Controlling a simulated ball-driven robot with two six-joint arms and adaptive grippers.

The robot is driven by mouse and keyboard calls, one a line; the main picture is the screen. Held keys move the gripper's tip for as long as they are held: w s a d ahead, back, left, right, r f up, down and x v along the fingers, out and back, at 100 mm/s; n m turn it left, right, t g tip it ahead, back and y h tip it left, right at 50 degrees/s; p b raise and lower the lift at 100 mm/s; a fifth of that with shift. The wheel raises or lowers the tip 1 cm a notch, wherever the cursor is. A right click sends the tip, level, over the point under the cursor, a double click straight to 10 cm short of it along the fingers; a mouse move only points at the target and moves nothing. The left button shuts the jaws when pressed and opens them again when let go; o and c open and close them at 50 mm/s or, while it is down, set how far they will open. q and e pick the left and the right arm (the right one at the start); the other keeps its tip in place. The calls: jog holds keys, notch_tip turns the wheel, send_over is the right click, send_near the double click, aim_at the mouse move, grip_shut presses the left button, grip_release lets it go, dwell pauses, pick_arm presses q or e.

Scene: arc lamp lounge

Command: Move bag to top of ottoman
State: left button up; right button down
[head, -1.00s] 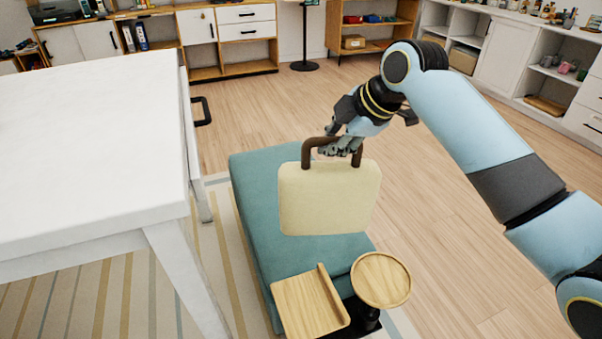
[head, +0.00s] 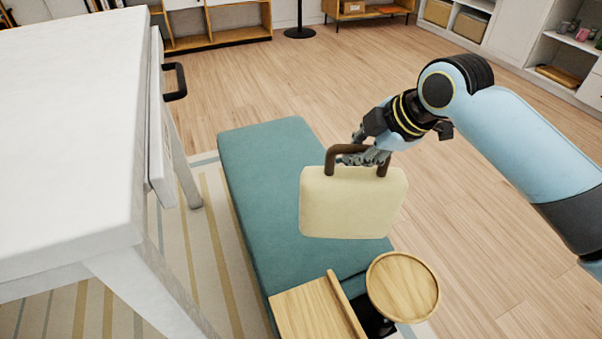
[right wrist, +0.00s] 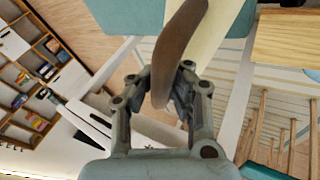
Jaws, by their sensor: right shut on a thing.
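The cream bag (head: 352,204) with a brown handle hangs upright from my right gripper (head: 366,157). That gripper is shut on the handle, and the handle also shows between the fingers in the right wrist view (right wrist: 178,50). In the head view the bag overlaps the teal ottoman (head: 262,170), covering part of its right side. I cannot tell whether the bag's bottom touches the ottoman top. The far left part of the ottoman top is bare. My left gripper is not in view.
A white table (head: 70,130) stands left of the ottoman. A round wooden side table (head: 402,286) and a wooden tray-like board (head: 312,310) are at the ottoman's near end. Open wood floor (head: 480,270) lies to the right. Shelves line the back wall.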

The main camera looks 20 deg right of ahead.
aim_at(318, 160)
jog(key=w+b+x, duration=0.1)
jog(key=x, duration=0.4)
jog(key=r+b+x, duration=0.1)
jog(key=x, duration=0.3)
jog(key=w+b+x, duration=0.1)
jog(key=b+x, duration=0.1)
jog(key=x, duration=0.3)
jog(key=shift+w+r, duration=0.15)
jog(key=shift+w, duration=0.4)
jog(key=c, duration=1.8)
grip_release()
jog(key=o, duration=0.5)
jog(key=shift+c, duration=0.2)
